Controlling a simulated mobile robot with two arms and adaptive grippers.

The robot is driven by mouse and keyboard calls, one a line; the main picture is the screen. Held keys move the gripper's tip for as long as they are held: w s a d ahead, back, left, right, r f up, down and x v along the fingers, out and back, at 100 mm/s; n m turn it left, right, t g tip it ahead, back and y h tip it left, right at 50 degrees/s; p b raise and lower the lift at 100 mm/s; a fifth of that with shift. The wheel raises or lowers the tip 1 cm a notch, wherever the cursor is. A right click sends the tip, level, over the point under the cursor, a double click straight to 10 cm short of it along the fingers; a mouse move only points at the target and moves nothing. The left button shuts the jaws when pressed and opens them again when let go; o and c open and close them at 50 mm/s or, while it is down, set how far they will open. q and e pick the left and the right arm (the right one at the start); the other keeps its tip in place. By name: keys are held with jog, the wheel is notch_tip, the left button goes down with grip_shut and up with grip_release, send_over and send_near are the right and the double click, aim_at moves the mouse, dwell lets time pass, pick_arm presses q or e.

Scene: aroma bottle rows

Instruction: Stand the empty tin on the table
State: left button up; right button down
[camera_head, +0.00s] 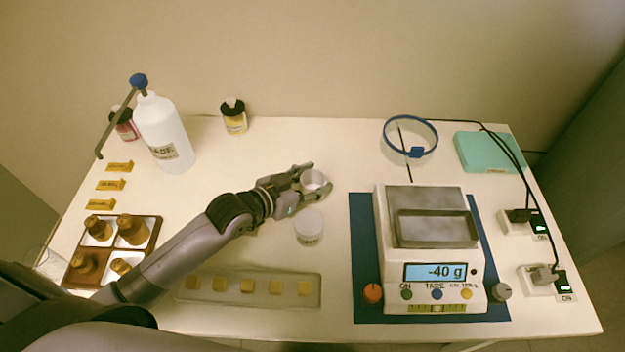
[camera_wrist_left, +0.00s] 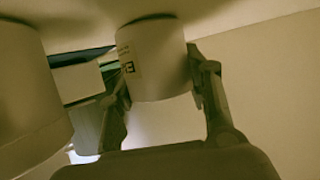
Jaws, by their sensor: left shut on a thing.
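My left gripper (camera_head: 318,178) is shut on a small white tin (camera_head: 313,181), with one finger on each side of it. The tin looks open at the top in the head view and stands about upright; whether its base touches the table (camera_head: 350,152) is hidden. In the left wrist view the tin (camera_wrist_left: 152,60) shows a small dark label between the fingers. A second white tin (camera_head: 309,227) stands on the table just in front of the gripper. A large white round form (camera_wrist_left: 25,95) shows at the left of the wrist view. My right gripper is not in view.
A scale (camera_head: 428,240) reading -40 g stands on a blue mat (camera_head: 362,225) at right. A tray (camera_head: 212,297) with yellow blocks lies in front. A bottle rack (camera_head: 108,250) and a white bottle (camera_head: 163,130) are at left. The back middle is clear.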

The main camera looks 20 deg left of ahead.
pick_arm(q)
jog(key=o, duration=0.6)
jog(key=shift+f, duration=0.15)
jog(key=o, duration=0.4)
jog(key=shift+o, duration=0.2)
jog(key=shift+r, duration=0.25)
jog(key=v, duration=1)
jog(key=shift+s+a+f, duration=0.1)
jog(key=shift+s+f, duration=0.05)
jog(key=shift+v, duration=0.9)
